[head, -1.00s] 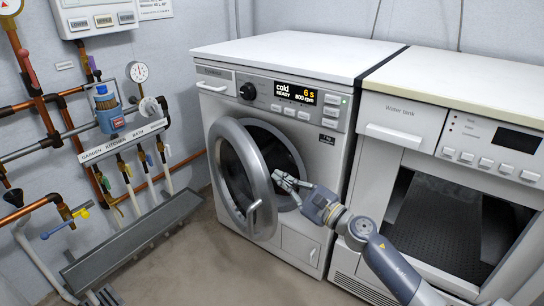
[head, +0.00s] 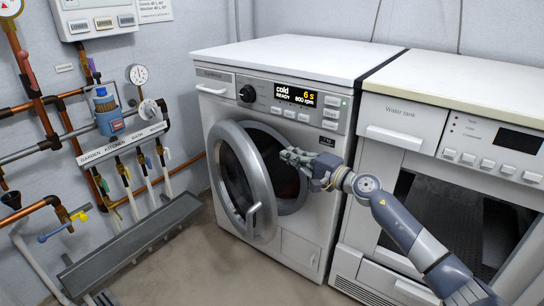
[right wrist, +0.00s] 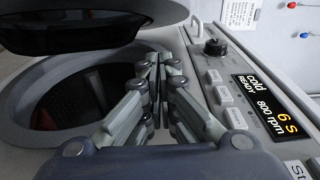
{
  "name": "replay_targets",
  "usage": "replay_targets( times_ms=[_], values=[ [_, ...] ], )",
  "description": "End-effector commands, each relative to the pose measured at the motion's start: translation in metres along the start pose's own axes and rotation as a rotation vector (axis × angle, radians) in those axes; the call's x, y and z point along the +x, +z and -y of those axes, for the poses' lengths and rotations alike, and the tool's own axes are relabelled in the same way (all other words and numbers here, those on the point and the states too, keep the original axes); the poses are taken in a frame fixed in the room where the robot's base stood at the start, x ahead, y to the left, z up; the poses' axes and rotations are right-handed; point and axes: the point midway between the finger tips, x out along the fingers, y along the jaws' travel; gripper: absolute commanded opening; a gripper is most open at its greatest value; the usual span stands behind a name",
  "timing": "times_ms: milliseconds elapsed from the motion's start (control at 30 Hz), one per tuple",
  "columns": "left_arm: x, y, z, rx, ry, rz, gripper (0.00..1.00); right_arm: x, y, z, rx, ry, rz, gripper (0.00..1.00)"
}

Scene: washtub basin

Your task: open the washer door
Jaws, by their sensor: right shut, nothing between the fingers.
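The washer (head: 300,235) is white and stands against the back wall. Its round grey door (head: 228,165) is partly open, swung out to the left, with a handle (head: 253,214) on its outer face. The dark drum opening (head: 266,145) shows behind it. My right gripper (head: 286,155) is shut and empty, in front of the opening's right side, to the right of the door. In the right wrist view the shut fingers (right wrist: 160,62) point toward the door ring (right wrist: 95,28) and the opening. I cannot tell whether they touch the door. My left gripper is not in view.
A second machine (head: 400,135) with a dark open front stands directly to the right. Copper pipes and valves (head: 112,122) line the left wall above a grey trough (head: 130,245). The floor (head: 210,270) before the washer is clear.

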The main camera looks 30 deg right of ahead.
Motion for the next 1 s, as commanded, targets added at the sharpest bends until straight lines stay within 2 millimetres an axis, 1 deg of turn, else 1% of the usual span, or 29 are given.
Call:
replay_targets(
  times_ms=[100,233,300,400,500,633,1000],
  values=[
    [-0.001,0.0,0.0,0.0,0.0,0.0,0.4,0.018,0.0,0.002,0.002,-0.004,0.0,0.0],
    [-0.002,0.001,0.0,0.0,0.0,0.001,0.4,0.034,0.0,0.002,0.001,-0.003,0.0,0.0],
    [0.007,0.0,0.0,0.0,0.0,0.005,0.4,0.035,0.016,0.004,0.0,0.001,0.004,0.0],
    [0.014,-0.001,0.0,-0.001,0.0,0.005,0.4,0.038,0.028,0.004,0.0,0.001,0.002,0.0],
    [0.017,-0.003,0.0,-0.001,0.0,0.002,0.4,0.04,0.035,0.002,0.002,0.001,0.001,0.0],
    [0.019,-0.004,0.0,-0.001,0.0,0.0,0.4,0.041,0.039,0.001,0.002,0.0,0.0,0.0],
    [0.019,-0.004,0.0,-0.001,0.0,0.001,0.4,0.041,0.04,0.0,0.002,0.0,0.0,0.0]
  ],
)
